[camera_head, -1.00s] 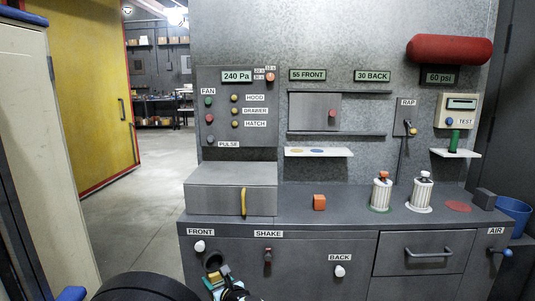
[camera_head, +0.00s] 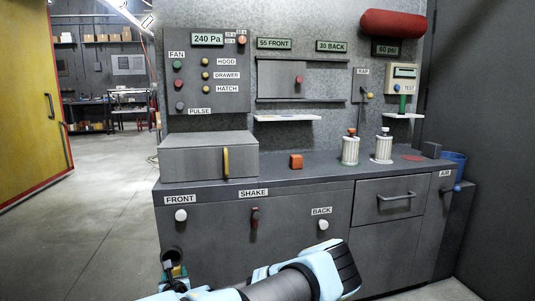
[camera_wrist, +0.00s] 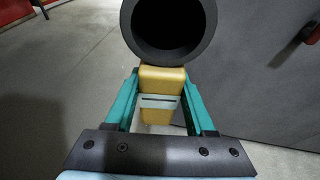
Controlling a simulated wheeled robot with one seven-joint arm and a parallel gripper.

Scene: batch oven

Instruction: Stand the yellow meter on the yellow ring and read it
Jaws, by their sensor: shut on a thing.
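The yellow meter (camera_wrist: 162,80), a yellow block with a pale slotted face, sits between the teal fingers of my gripper (camera_wrist: 160,112) in the wrist view. My gripper is shut on it, just in front of a dark round pipe mouth (camera_wrist: 170,22). In the head view my gripper (camera_head: 174,276) is low at the left, below the FRONT knob, and the meter is too small to make out. The white shelf (camera_head: 287,118) under the sliding panel is seen nearly edge-on; the yellow ring on it cannot be made out clearly.
The counter holds a grey box (camera_head: 208,155) with a yellow handle, an orange cube (camera_head: 296,161), two white canisters (camera_head: 350,150) and a red disc (camera_head: 412,158). FRONT (camera_head: 181,215), SHAKE (camera_head: 255,217) and BACK (camera_head: 323,225) controls line the cabinet front. Open floor lies left.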

